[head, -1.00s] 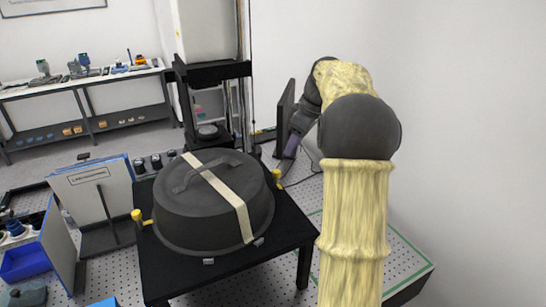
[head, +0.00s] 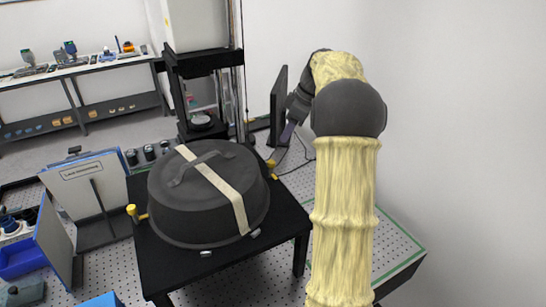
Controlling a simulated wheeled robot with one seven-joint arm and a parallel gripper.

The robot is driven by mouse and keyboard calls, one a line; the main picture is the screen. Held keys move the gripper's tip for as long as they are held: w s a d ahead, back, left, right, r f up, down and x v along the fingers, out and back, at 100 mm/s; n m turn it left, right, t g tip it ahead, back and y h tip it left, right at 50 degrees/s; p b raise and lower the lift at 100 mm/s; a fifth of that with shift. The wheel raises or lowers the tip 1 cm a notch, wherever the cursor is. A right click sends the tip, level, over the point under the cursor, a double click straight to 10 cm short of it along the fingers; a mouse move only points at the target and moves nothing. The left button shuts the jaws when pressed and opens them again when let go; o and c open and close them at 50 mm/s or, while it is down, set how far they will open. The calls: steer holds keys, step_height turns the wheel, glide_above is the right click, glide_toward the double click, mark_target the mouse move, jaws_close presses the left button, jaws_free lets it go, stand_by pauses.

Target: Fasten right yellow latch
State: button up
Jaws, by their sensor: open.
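A dark round case (head: 205,205) with a domed lid and a cream strap (head: 222,185) sits on a black table (head: 200,262). The right yellow latch (head: 271,164) is at the right edge of the case, with a small yellow part just below it. The left yellow latch (head: 132,211) stands upright at the case's left side. My gripper (head: 279,149) comes down from the upper right, with its tips right by the right latch. It is open; whether the tips touch the latch or stand around it is too small to tell.
A dark upright panel (head: 278,105) stands close behind my gripper. A black-framed instrument (head: 200,95) rises behind the case. A labelled white board (head: 88,185) stands to the left. A perforated bench (head: 395,240) lies at the right.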

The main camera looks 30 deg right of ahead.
mark_target(271, 161)
steer(key=p+x, duration=0.4)
steer(key=x, duration=0.8)
steer(key=shift+f, duration=0.1)
steer(key=shift+d+f, duration=0.1)
steer(key=shift+f, duration=0.15)
jaws_close()
